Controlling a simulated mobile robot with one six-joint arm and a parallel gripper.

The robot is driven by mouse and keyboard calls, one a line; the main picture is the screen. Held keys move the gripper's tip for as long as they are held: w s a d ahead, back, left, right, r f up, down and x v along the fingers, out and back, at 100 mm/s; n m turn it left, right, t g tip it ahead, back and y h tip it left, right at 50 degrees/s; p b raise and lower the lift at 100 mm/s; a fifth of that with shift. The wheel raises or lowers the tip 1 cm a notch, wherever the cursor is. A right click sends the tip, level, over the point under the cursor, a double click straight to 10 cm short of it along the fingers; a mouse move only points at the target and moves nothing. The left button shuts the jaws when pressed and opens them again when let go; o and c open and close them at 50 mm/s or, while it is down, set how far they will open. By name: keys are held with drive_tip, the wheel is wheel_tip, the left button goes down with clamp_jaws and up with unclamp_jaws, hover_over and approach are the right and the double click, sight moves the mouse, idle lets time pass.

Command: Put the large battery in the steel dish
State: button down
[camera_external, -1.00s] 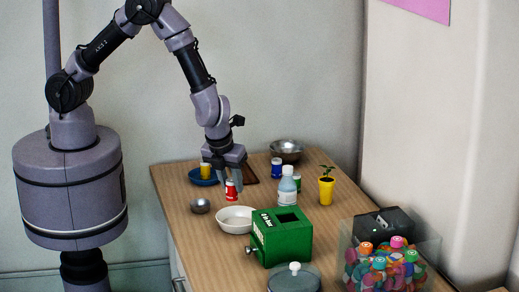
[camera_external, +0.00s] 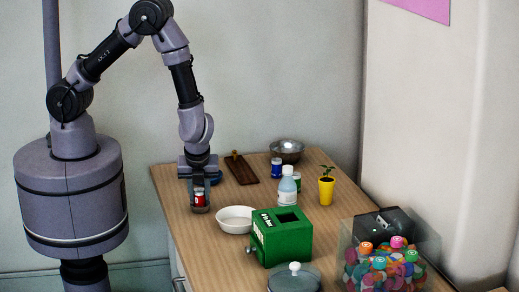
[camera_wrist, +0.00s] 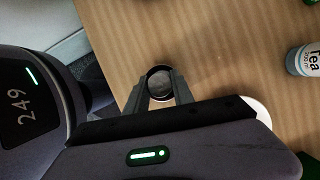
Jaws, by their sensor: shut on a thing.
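My gripper (camera_external: 199,195) points straight down near the table's left edge and is shut on a red battery (camera_external: 199,199) with a pale band.
A white bowl (camera_external: 236,226) and a green box (camera_external: 287,242) stand to the right. A blue dish (camera_external: 217,178) sits partly hidden behind my gripper. Further back are a brown board (camera_external: 243,170), a blue can (camera_external: 276,168), a bottle (camera_external: 287,190) and a larger metal bowl (camera_external: 287,156).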

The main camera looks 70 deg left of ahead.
drive_tip(key=shift+f, duration=0.2)
drive_tip(key=c, duration=1.1)
unclamp_jaws()
drive_tip(key=shift+r, duration=0.15)
